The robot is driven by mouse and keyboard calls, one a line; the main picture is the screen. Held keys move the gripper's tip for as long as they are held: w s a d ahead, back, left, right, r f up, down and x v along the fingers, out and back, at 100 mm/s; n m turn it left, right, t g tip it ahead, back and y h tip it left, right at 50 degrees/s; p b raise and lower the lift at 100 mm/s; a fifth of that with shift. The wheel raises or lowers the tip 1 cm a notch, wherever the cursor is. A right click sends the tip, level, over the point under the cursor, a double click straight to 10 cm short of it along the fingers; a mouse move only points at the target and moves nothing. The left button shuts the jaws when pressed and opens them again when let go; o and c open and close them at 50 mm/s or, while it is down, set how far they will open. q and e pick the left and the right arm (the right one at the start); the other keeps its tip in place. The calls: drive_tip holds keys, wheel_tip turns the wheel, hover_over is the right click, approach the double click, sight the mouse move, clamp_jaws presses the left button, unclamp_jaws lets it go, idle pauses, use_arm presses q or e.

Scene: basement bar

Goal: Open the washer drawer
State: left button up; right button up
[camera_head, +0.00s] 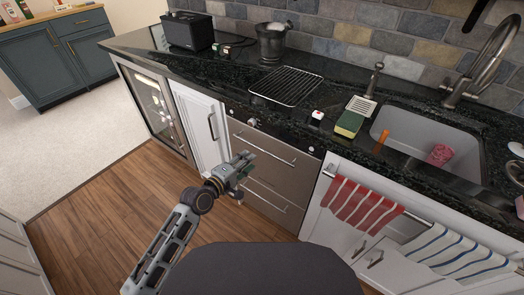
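The washer drawer is in the stainless steel drawer unit (290,158) under the counter, just left of the sink cabinet. Its upper front has a long bar handle (275,152), and a second bar handle (268,193) runs across the lower front. Both fronts look shut. My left gripper (243,168) is in front of the left part of this unit and overlaps it in the picture. I cannot tell whether it touches a handle or whether its fingers are open. My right gripper is not clearly in view.
A white cabinet door (200,125) and a glass-fronted cooler (155,110) are left of the unit. Red striped (362,203) and blue striped (455,252) towels hang at the right. The wood floor (105,205) at the left is clear.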

sight(262, 149)
use_arm(q)
drive_tip(key=b+x, duration=0.1)
drive_tip(key=x, duration=0.8)
drive_tip(key=shift+w+d+f+b, duration=0.1)
drive_tip(key=shift+w+d+b, duration=0.1)
drive_tip(key=shift+w+b, duration=0.1)
use_arm(e)
drive_tip(key=r, duration=0.1)
drive_tip(key=a+r, duration=0.1)
drive_tip(key=r, duration=0.3)
drive_tip(key=shift+w+a, duration=0.35)
use_arm(q)
drive_tip(key=shift+c, duration=0.4)
use_arm(e)
drive_tip(key=shift+w, duration=0.15)
use_arm(q)
clamp_jaws()
